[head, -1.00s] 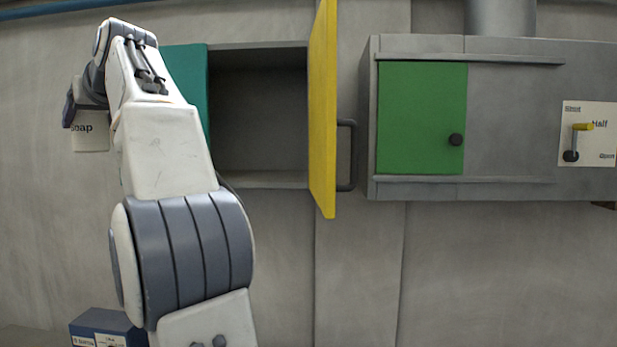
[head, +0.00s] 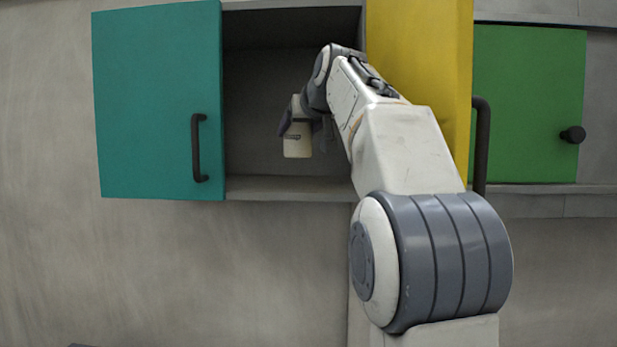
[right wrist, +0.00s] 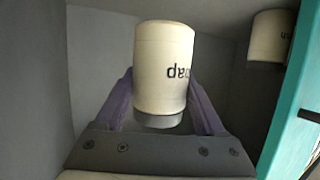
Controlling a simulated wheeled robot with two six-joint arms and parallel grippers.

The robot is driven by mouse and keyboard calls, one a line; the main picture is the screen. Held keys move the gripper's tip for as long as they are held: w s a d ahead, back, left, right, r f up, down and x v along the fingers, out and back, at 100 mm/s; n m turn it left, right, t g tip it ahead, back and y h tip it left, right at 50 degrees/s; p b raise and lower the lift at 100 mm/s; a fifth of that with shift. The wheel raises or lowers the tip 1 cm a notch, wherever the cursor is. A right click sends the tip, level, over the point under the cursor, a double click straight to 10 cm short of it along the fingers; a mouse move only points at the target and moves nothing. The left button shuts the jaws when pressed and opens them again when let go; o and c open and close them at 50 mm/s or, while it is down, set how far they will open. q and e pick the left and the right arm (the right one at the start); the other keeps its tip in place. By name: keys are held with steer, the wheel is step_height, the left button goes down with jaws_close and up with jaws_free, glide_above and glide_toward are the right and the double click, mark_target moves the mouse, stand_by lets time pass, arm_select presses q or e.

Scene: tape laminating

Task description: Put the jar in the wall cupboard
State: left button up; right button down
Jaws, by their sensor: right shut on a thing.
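The cream jar (head: 298,146) with dark lettering is held by my right gripper (head: 304,126) in front of or within the open middle of the wall cupboard (head: 290,188). In the head view it shows above the cupboard's floor; how deep it is in is unclear. In the right wrist view the jar (right wrist: 163,65) sits between both purple fingers of the gripper (right wrist: 160,98), its lettering upside down, with grey cupboard walls around it. My left gripper is out of view.
A teal door panel (head: 155,100) covers the cupboard's left part. A yellow door (head: 425,60) stands open on the right, close beside my arm. A green door (head: 530,100) lies beyond. In the right wrist view a second cream jar (right wrist: 270,38) shows beside the teal edge (right wrist: 290,115).

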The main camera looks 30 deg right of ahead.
mark_target(305, 156)
steer(key=f, duration=0.3)
steer(key=shift+s+d+b, duration=0.15)
steer(key=shift+d+b, duration=0.2)
steer(key=shift+f+b, duration=0.4)
steer(key=shift+f, duration=1.35)
steer(key=shift+f, duration=0.2)
jaws_free()
